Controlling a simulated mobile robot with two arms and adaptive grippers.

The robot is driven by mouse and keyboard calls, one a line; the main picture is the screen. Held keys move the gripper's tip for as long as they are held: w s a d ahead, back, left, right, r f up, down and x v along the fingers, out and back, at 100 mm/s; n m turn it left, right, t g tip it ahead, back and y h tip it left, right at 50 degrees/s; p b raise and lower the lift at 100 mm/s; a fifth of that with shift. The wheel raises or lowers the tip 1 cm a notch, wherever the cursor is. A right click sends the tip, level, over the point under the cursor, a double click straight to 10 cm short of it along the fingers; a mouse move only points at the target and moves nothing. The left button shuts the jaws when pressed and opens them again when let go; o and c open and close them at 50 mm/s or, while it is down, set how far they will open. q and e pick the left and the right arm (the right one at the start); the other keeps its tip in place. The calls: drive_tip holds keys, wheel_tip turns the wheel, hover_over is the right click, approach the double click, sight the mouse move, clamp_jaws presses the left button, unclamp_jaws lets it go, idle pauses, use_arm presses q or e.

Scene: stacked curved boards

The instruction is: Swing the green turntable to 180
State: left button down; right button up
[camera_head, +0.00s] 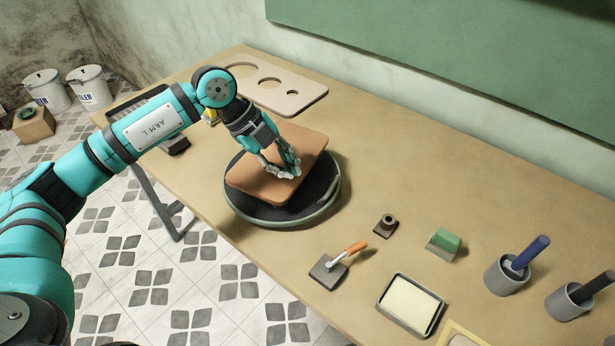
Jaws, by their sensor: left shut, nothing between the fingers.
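The turntable (318,206) is a round disc with a dark top and a grey-green rim, standing on the wooden table. A brown curved board (308,143) lies on it, with its corners near the disc's edge. My left gripper (291,172) is over the board, pointing down, with its fingers closed together and nothing between them. The fingertips are at or just above the board's right part; I cannot tell if they touch it. The gripper hides part of the board. My right gripper is not in view.
A pale board with round holes (290,95) lies behind. In front right are a trowel with an orange handle (338,262), a tray (411,304), a green block (444,243), a small dark fitting (386,225) and two grey cups (507,275). The table right of the turntable is partly clear.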

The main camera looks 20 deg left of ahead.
sight(317, 210)
use_arm(q)
drive_tip(key=shift+s+d+m, duration=0.15)
drive_tip(key=shift+s+m, duration=0.25)
drive_tip(key=shift+s, duration=0.15)
drive_tip(key=x, duration=0.3)
drive_tip(key=d+p+x, duration=0.1)
drive_tip(key=x, duration=0.1)
drive_tip(key=shift+s+r, duration=0.15)
drive_tip(key=shift+s, duration=0.05)
drive_tip(key=p+x, duration=0.1)
drive_tip(key=x, duration=0.2)
drive_tip(key=shift+f, duration=0.35)
drive_tip(key=shift+w+d+f, duration=0.15)
drive_tip(key=shift+d+f, duration=0.25)
drive_tip(key=shift+f, duration=0.15)
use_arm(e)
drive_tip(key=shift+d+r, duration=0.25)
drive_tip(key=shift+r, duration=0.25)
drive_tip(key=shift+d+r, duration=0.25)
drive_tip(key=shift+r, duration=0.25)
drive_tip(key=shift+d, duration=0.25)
use_arm(q)
drive_tip(key=shift+w+d+n, duration=0.25)
drive_tip(key=shift+w+n, duration=0.05)
drive_tip(key=shift+w, duration=0.05)
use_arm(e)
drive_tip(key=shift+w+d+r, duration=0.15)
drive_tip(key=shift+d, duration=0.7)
